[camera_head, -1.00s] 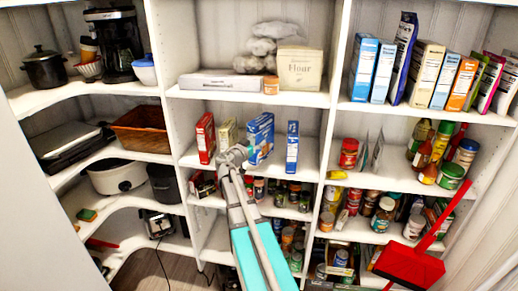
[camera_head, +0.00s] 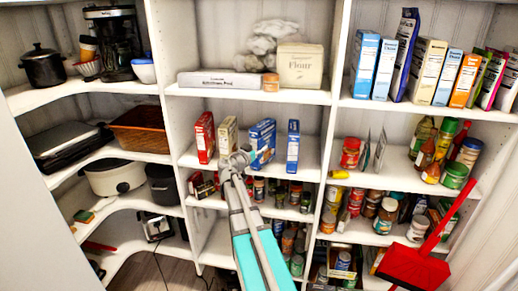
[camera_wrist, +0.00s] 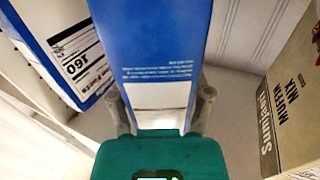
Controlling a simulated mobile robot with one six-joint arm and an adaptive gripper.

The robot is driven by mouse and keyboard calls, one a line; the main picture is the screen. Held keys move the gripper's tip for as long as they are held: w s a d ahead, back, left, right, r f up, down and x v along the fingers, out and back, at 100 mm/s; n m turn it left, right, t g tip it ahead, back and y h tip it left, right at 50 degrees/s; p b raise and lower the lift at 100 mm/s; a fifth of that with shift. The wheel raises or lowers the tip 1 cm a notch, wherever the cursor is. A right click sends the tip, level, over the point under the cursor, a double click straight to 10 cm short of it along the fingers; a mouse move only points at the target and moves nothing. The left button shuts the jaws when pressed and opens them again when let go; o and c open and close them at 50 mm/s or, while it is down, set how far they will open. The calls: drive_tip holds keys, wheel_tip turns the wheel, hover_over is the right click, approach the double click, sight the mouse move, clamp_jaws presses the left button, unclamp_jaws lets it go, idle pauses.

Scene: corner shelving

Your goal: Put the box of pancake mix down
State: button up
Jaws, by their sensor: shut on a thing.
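The blue box of pancake mix (camera_head: 263,137) is upright in the middle bay, just over or on the shelf board with the food boxes. I cannot tell whether its base touches the board. My gripper (camera_head: 241,157) is at its front lower part. In the wrist view the blue box (camera_wrist: 165,45) fills the middle, with my gripper's fingers (camera_wrist: 162,105) shut on its two sides. A tan muffin mix box (camera_head: 228,135) stands to its left and a slim blue-and-white box (camera_head: 293,147) to its right.
A red box (camera_head: 205,138) stands at the shelf's left. The muffin mix box (camera_wrist: 292,105) and a blue box with a "160" label (camera_wrist: 72,50) flank the held box closely. Cans and jars crowd the shelf below. A flour bag (camera_head: 300,66) sits above.

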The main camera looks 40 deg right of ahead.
drive_tip(key=shift+f, duration=0.15)
drive_tip(key=o, duration=0.9)
drive_tip(key=shift+o, duration=0.2)
drive_tip(key=shift+r, duration=0.25)
drive_tip(key=v, duration=1.2)
drive_tip(key=shift+f, duration=0.1)
